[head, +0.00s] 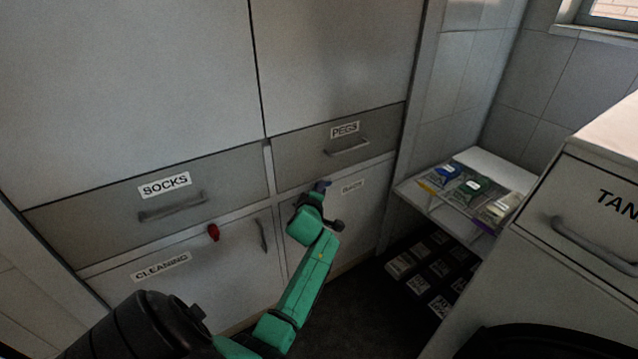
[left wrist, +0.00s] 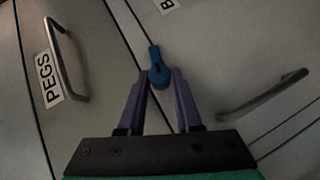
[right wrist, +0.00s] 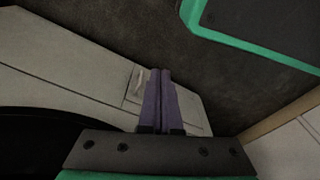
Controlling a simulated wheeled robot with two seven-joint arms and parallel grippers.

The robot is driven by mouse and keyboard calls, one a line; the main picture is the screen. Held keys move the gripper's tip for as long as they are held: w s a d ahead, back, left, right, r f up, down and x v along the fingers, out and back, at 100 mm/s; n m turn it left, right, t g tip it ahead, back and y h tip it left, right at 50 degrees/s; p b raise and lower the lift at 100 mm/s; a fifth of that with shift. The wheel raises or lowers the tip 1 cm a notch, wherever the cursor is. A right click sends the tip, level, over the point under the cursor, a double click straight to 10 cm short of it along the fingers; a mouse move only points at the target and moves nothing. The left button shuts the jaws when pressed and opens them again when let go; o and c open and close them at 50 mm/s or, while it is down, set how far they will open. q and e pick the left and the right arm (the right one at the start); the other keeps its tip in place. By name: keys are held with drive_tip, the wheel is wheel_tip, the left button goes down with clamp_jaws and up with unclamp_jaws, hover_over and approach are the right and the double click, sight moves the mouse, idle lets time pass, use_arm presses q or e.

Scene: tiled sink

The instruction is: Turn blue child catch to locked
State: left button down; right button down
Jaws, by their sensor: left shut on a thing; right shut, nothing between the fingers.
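In the head view the left gripper (head: 318,190) is at the top of the door below that drawer, and hides most of the catch. My right gripper (right wrist: 160,72) is shut and empty, with its fingertips together. It is not visible in the head view.
A red catch (head: 213,232) is on the CLEANING door to the left. Bar handles stick out, including the PEGS handle (left wrist: 68,62) and SOCKS handle (head: 172,206). A shelf (head: 500,165) with packets and a white unit (head: 590,190) stand at the right. Dark floor lies between.

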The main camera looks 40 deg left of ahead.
drive_tip(key=s+d+f+p, duration=0.35)
drive_tip(key=s+f, duration=0.25)
drive_tip(key=s, duration=0.3)
use_arm(q)
drive_tip(key=m+g, duration=0.1)
drive_tip(key=g, duration=0.1)
drive_tip(key=m+g, duration=0.3)
drive_tip(key=g, duration=0.2)
drive_tip(key=shift+w+d+r, duration=0.1)
drive_tip(key=shift+w+r, duration=0.2)
drive_tip(key=shift+w, duration=0.1)
drive_tip(key=m+g+b, duration=0.1)
drive_tip(key=g+y+b, duration=0.1)
drive_tip(key=shift+w+f+m+g+b, duration=0.1)
drive_tip(key=shift+w+m+g+b, duration=0.1)
drive_tip(key=shift+m+g+b, duration=0.15)
drive_tip(key=shift+d+m+g+b, duration=0.1)
drive_tip(key=shift+m+g+b, duration=0.45)
drive_tip(key=shift+b, duration=0.5)
drive_tip(key=shift+r+g+y, duration=0.2)
drive_tip(key=shift+g+y, duration=0.1)
use_arm(e)
drive_tip(key=w+a+r, duration=0.4)
drive_tip(key=w+r, duration=0.3)
drive_tip(key=w, duration=0.2)
drive_tip(key=shift+w, duration=0.25)
use_arm(q)
drive_tip(key=c, duration=0.6)
unclamp_jaws()
